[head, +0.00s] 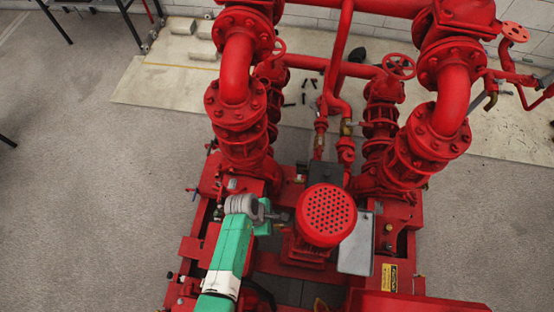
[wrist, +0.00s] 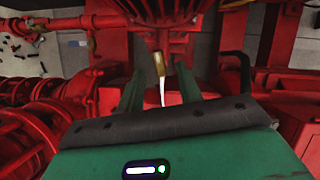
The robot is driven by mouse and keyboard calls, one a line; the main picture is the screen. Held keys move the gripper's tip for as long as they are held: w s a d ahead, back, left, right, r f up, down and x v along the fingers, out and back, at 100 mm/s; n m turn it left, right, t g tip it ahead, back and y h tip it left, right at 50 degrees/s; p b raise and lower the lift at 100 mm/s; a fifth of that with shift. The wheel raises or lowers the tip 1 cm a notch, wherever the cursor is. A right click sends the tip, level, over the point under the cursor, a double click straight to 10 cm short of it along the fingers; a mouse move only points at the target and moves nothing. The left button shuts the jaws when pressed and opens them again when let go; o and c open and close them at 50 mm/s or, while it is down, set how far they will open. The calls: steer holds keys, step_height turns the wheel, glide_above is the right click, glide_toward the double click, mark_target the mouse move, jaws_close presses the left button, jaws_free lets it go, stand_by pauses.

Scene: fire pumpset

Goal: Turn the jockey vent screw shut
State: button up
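The jockey pump's red motor with a round perforated cover (head: 326,215) stands in the middle of the pumpset in the head view. In the wrist view its ribbed red underside (wrist: 165,12) is at the top. A small brass fitting with a pale, thin lower end (wrist: 160,64) hangs below it; it looks like the vent screw, but I cannot be sure. My gripper (wrist: 160,75) is open, one green finger on each side of this fitting with gaps between. In the head view my gripper (head: 279,216) is just left of the motor, and the screw is hidden.
Large red flanged pipes (head: 238,70) rise on the left, and more (head: 450,85) on the right. A grey box (head: 357,243) sits right of the motor. A black curved handle or cable (wrist: 240,68) is right of my fingers. Open floor (head: 80,200) lies left.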

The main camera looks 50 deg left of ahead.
mark_target(278, 225)
steer(key=x, duration=0.3)
steer(key=shift+w+f+b, duration=0.1)
steer(key=shift+b, duration=0.3)
jaws_close()
